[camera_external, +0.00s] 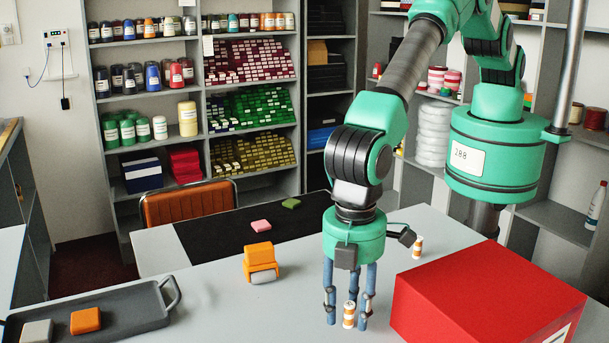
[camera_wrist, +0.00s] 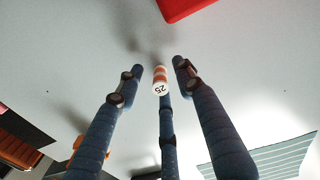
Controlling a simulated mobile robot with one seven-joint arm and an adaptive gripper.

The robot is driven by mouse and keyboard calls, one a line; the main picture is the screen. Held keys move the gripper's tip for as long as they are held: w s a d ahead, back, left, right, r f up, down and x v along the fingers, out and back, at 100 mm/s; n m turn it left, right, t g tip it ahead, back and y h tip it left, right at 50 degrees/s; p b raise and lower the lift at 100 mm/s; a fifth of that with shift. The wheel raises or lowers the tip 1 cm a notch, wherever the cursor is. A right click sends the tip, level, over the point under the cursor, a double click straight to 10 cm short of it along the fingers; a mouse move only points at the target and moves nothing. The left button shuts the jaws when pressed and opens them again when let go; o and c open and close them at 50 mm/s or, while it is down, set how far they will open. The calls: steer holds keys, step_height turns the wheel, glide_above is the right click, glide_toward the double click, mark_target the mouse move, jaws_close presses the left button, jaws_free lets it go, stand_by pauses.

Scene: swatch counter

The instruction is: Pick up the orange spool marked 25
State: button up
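The small orange and white spool (camera_wrist: 161,76) stands on the table with its white top marked 25 facing my wrist camera. It also shows in the external view (camera_external: 349,316), low between my fingers. My gripper (camera_external: 347,318) points straight down around the spool. In the wrist view my gripper (camera_wrist: 158,68) has its fingers spread, with gaps between the spool and the left and right fingers. The third finger lies close by the spool; whether it touches cannot be told. A second orange and white spool (camera_external: 417,247) stands farther back to the right, its mark unreadable.
A large red box (camera_external: 480,300) stands close to the right of my gripper. An orange tape dispenser (camera_external: 259,262) is to the left. A dark tray (camera_external: 135,308) with blocks lies at far left.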

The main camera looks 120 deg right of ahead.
steer(key=shift+c, duration=0.5)
steer(key=c, duration=0.8)
steer(key=shift+o, duration=0.2)
steer(key=shift+r, duration=1.15)
steer(key=shift+s+d+r+b, duration=0.15)
steer(key=shift+s+r+b, duration=0.2)
steer(key=shift+r, duration=0.25)
steer(key=s+d, duration=0.2)
steer(key=s, duration=0.2)
steer(key=s+d+r+b, duration=0.1)
steer(key=s+d, duration=0.1)
steer(key=s, duration=0.3)
steer(key=s+d, duration=0.2)
steer(key=s, duration=0.3)
steer(key=shift+r+b, duration=0.15)
steer(key=shift+b, duration=0.25)
